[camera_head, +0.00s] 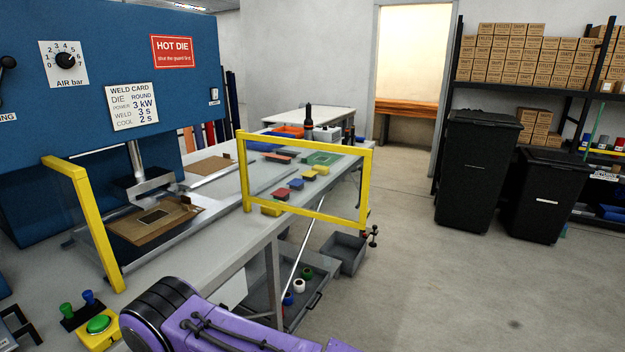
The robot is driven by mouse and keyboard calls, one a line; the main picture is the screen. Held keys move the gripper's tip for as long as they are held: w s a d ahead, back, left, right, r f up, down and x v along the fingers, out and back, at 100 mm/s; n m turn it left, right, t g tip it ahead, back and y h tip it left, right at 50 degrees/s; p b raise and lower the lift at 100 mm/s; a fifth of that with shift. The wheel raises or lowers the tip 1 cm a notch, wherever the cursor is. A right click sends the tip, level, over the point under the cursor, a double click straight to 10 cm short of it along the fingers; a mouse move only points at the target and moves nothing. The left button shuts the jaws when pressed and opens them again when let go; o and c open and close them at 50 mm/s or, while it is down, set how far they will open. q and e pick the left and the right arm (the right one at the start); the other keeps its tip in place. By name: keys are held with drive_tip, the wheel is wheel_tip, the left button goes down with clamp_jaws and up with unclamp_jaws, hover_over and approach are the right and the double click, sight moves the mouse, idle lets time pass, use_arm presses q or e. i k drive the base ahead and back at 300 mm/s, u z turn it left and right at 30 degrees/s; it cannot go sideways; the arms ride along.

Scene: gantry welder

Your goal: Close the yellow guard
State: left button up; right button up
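The yellow guard (305,146) is a rectangular yellow frame around a clear pane. It stands upright at the right front of the welder's table and reaches out past the table's front edge, away from the press opening. A second yellow-framed panel (95,232) stands at the left of the opening. Between them the front is uncovered, and the die (150,190) and a brown fixture plate (125,232) show under the blue press (110,50). A purple arm link of mine crosses the bottom of the view. Neither of my grippers shows.
A button box with a green button (98,324) sits at the front left. Small coloured blocks (295,184) lie on the table behind the pane. Grey bins (345,250) are below the table. Black waste bins (476,170) stand at the right; floor between is clear.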

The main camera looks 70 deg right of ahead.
sight(365, 174)
drive_tip(key=k, duration=0.25)
drive_tip(key=z, duration=3.75)
drive_tip(key=i, duration=3.55)
drive_tip(key=u, duration=4)
drive_tip(key=i, duration=1.65)
drive_tip(key=z, duration=0.05)
